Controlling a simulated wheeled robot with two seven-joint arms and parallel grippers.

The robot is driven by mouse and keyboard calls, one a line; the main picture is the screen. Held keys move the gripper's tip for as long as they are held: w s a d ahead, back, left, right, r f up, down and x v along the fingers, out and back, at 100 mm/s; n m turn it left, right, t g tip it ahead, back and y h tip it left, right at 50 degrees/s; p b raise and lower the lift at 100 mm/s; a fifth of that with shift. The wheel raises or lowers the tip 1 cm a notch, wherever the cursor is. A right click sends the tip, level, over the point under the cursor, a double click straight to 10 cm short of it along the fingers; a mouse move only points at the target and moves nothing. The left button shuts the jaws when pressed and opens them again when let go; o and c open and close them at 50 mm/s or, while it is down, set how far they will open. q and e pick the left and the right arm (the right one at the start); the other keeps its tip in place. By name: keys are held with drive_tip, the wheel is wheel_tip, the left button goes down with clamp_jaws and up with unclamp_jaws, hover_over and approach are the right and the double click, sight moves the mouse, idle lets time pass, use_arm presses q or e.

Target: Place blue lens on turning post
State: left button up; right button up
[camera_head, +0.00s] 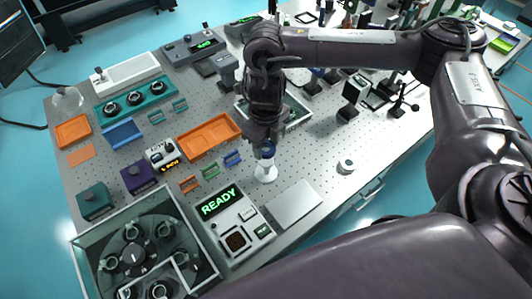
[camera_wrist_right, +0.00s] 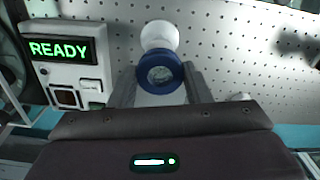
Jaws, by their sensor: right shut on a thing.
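The blue lens (camera_head: 267,149), a blue ring with a clear centre, sits between the fingers of my right gripper (camera_head: 266,141). In the right wrist view the blue lens (camera_wrist_right: 160,72) shows face-on between the two grey fingers, which are shut on it. A white turning post (camera_head: 266,171) with a round base stands on the table directly below the lens in the head view. In the wrist view the white post (camera_wrist_right: 159,37) shows just beyond the lens. I cannot tell whether lens and post touch. My left gripper is not in view.
The READY box (camera_head: 220,205) stands left of the post, and a flat pale plate (camera_head: 293,204) lies in front of it. An orange tray (camera_head: 208,136) and small coloured clips (camera_head: 210,170) are to the left.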

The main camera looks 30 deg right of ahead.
sight(266, 147)
drive_tip(key=shift+f, duration=0.65)
wheel_tip(266, 147, down, 2)
drive_tip(key=shift+s+f, duration=0.1)
drive_tip(key=shift+f, duration=0.15)
drive_tip(key=shift+f, duration=0.1)
drive_tip(key=o, duration=0.5)
drive_tip(key=shift+f, duration=0.1)
drive_tip(key=o, duration=0.5)
